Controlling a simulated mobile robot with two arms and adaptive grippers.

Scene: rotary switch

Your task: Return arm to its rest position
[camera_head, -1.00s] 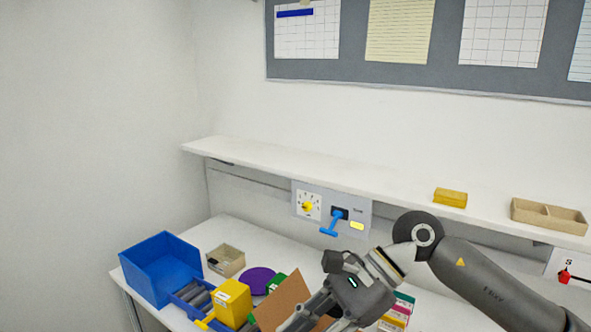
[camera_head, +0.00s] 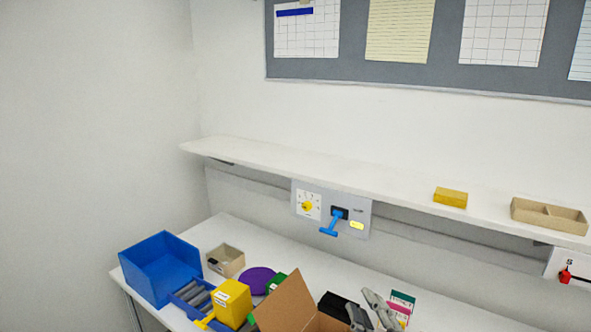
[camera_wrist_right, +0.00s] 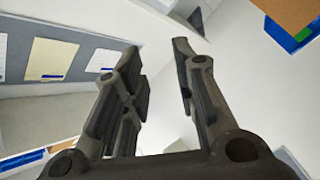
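My right gripper (camera_head: 369,311) shows only by its fingers at the bottom edge of the head view, above the table and right of the open cardboard box (camera_head: 285,303). In the right wrist view its two fingers (camera_wrist_right: 156,52) stand apart with nothing between them. Most of the right arm is out of the head view. The wall panel (camera_head: 360,207) under the shelf carries a yellow rotary knob (camera_head: 307,206) and a blue T-shaped handle (camera_head: 330,231), both clear of the gripper. My left gripper is not in view.
A blue bin (camera_head: 160,268), a yellow box (camera_head: 231,301), a beige tray (camera_head: 226,261) and a purple disc (camera_head: 257,279) crowd the table's left. The shelf (camera_head: 300,166) overhangs the back and holds a yellow block (camera_head: 450,197). A red switch (camera_head: 565,276) is at far right.

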